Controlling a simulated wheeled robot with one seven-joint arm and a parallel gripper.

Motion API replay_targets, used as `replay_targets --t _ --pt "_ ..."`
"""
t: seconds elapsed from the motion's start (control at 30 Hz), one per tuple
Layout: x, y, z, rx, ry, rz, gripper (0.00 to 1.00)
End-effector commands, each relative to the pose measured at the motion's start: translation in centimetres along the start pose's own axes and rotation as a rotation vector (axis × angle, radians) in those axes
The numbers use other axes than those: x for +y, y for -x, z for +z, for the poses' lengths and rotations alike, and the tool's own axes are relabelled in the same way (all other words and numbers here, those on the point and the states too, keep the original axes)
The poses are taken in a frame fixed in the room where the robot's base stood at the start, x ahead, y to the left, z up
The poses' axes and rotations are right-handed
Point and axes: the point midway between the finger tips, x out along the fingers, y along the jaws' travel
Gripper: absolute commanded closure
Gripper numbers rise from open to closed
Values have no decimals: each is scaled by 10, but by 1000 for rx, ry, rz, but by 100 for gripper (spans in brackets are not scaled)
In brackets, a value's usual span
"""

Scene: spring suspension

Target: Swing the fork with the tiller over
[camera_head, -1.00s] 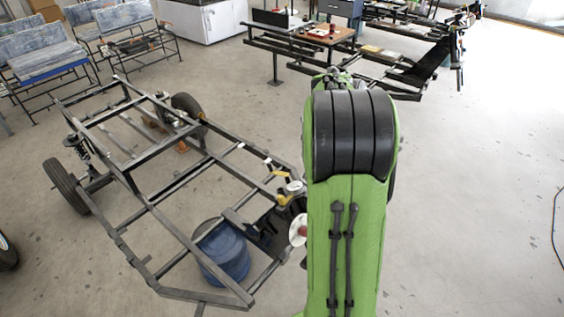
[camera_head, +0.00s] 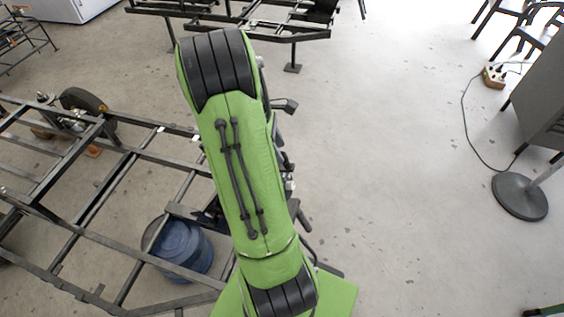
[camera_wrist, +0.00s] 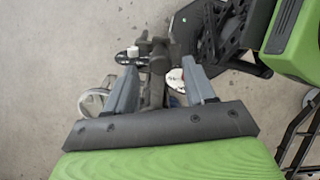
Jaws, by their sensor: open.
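My gripper (camera_wrist: 159,72) shows in the wrist view with its two grey fingers spread apart. Dark bars and joints (camera_wrist: 156,62) show between and beyond the fingers, with a small white disc (camera_wrist: 175,78) near the right finger. I cannot tell which of these parts is the tiller or the fork, or whether a finger touches any of them. A pale ring-shaped part (camera_wrist: 92,102) lies left of the left finger. In the head view my green arm hides the gripper and the parts by it. The dark metal vehicle frame (camera_head: 90,238) stands left of my arm.
A blue drum (camera_head: 178,250) stands under the frame's right part. A wheel (camera_head: 86,106) is at its far side. A steel rack (camera_head: 258,27) is at the back. A round stand base (camera_head: 520,197), a cable and a grey cabinet (camera_head: 548,98) are at right. The floor between is clear.

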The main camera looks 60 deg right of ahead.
Motion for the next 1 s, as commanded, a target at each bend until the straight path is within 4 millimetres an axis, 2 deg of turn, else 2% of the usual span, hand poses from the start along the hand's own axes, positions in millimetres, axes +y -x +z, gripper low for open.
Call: replay_targets --t 0.03,0.2,0.53,0.9,1.0 --pt "0 -16 -1 -1 -1 -5 46" --pt "0 -42 0 -1 -1 -3 46" --pt "0 -47 0 0 0 0 46" --pt "0 -47 0 0 -1 0 100" --pt "0 -47 0 0 -1 0 100"
